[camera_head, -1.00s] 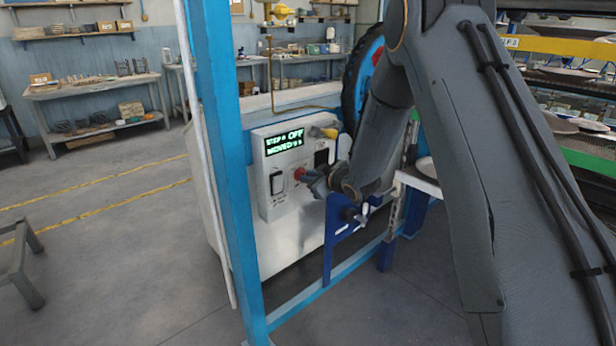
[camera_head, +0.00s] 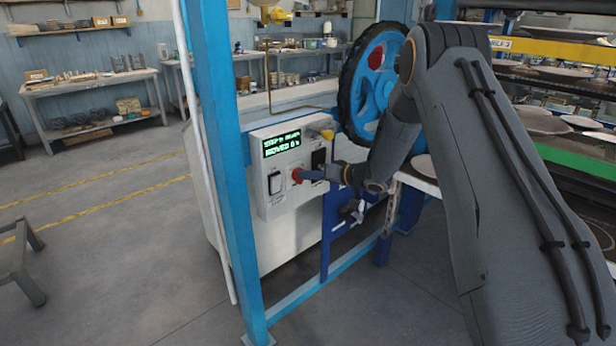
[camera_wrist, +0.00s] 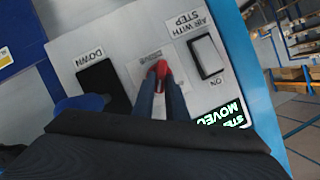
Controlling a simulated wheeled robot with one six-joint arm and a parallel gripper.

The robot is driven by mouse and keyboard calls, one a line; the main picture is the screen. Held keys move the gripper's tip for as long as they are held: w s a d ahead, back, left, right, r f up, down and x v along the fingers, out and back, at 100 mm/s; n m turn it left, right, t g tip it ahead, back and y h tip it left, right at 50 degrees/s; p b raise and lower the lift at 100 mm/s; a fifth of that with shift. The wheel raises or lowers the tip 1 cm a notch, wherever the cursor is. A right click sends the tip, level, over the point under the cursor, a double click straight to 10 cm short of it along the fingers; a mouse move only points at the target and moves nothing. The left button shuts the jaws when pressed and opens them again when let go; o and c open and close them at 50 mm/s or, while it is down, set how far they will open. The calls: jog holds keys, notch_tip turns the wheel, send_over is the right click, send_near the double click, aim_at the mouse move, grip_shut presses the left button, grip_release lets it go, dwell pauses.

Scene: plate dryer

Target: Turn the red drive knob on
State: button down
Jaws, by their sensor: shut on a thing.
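The red drive knob (camera_head: 297,175) sits on the pale control panel (camera_head: 262,206), below the green-lit display (camera_head: 282,144). In the wrist view the knob (camera_wrist: 160,69) shows between the tips of my gripper (camera_wrist: 161,84), which is shut on it. My gripper (camera_head: 312,175) reaches the knob from the right in the head view. The fingers hide part of the knob and the label around it.
A white rocker switch (camera_wrist: 207,55) marked "AIR WITH STEP" and a black one (camera_wrist: 102,87) marked "DOWN" flank the knob. A blue post (camera_head: 217,150) stands left of the panel. A spoked wheel (camera_head: 377,85) is behind my arm.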

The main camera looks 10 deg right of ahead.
jog(key=shift+w+d+m+y, duration=0.15)
jog(key=shift+m+y, duration=0.25)
jog(key=shift+m, duration=0.4)
jog(key=shift+b, duration=0.3)
jog(key=c, duration=1.8)
grip_release()
jog(key=shift+o, duration=0.2)
jog(key=b+v, duration=0.2)
jog(key=v, duration=0.6)
jog(key=shift+w, duration=0.15)
